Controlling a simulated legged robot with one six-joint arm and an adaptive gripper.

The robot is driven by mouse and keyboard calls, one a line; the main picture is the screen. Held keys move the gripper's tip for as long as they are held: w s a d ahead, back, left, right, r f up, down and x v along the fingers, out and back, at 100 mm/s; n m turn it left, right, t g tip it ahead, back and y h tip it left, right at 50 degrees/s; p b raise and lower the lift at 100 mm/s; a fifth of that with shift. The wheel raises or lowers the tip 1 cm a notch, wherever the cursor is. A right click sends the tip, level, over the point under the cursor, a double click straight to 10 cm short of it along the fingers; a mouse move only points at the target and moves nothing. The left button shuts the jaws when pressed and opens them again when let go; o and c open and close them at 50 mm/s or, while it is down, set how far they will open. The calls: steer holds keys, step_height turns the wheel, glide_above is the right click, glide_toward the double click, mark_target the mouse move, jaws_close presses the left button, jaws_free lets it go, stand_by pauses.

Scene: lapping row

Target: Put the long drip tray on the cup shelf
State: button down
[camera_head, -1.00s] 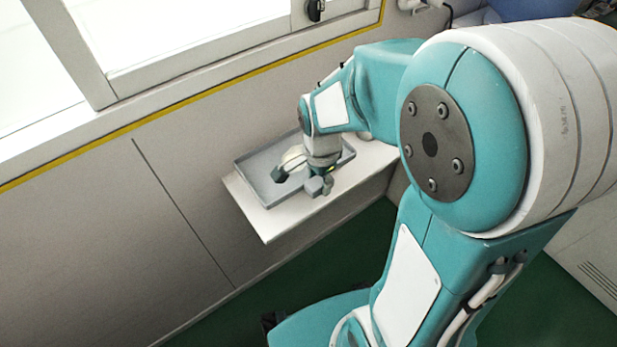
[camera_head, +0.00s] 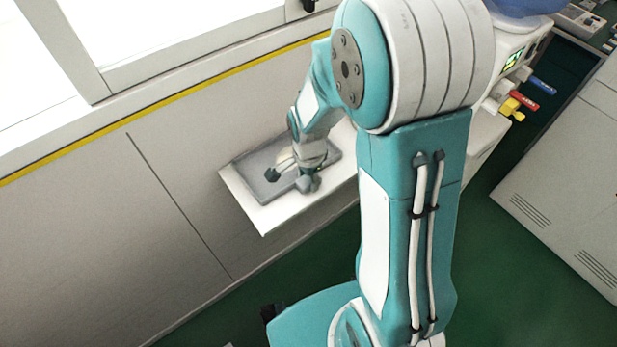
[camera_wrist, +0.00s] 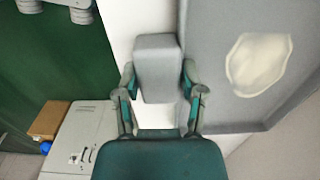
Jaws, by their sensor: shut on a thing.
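The long drip tray (camera_head: 257,187) is a shallow grey tray with a raised rim. In the head view it appears to lie flat on a white wall shelf (camera_head: 265,222). My gripper (camera_head: 290,180) is over the tray's front side, pointing down. In the wrist view my gripper (camera_wrist: 162,88) is shut on a grey block (camera_wrist: 158,55) at the tray's long edge. The tray (camera_wrist: 215,95) extends to the right of the block, with a pale rounded patch on its floor. My wrist hides part of the tray in the head view.
A grey panelled wall (camera_head: 120,240) runs behind the shelf, below a window ledge with a yellow stripe. Green floor (camera_head: 500,235) lies in front. A grey cabinet (camera_head: 575,190) stands at the right. Coloured-handled equipment (camera_head: 522,98) is at the upper right.

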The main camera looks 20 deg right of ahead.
steer(key=shift+c, duration=1)
jaws_free()
step_height(320, 180, up, 12)
steer(key=s+r+n+t, duration=0.5)
steer(key=s+r+n, duration=0.7)
steer(key=s+n, duration=0.2)
steer(key=shift+t, duration=0.3)
